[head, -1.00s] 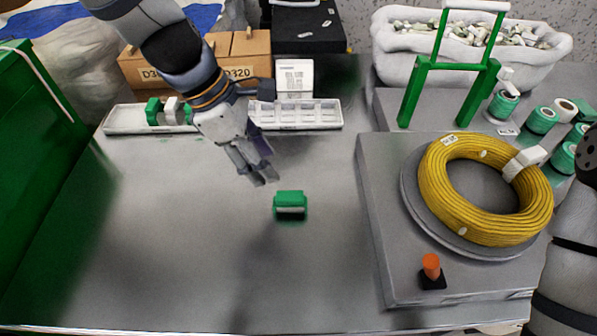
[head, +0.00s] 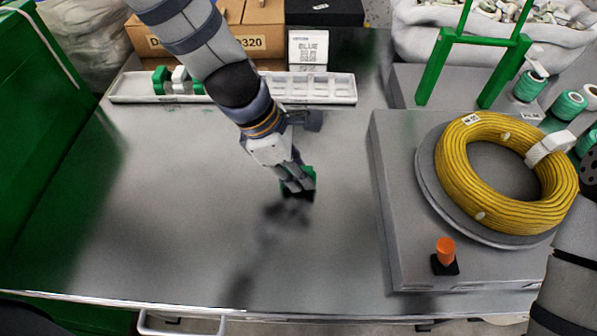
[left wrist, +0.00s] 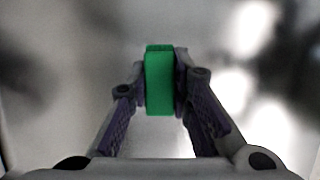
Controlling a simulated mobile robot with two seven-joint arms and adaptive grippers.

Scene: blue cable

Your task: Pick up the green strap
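The green strap (head: 310,178) is a small block-like green bundle on the grey table, partly hidden by my left gripper. My left gripper (head: 297,188) reaches down onto it at the middle of the table. In the left wrist view, the green strap (left wrist: 159,80) stands upright between the two fingertips (left wrist: 160,85), with a purple-padded finger close against each side. The fingers look shut on it. I cannot tell any gap between strap and table. My right gripper is out of view; only part of my right arm shows at the right edge.
A white divided tray (head: 330,88) holds more green and white straps at its left end. Cardboard boxes (head: 262,38) stand behind it. A raised grey platform (head: 395,200) with a yellow cable coil (head: 452,180) and an orange button (head: 445,250) is at right. The table's left part is clear.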

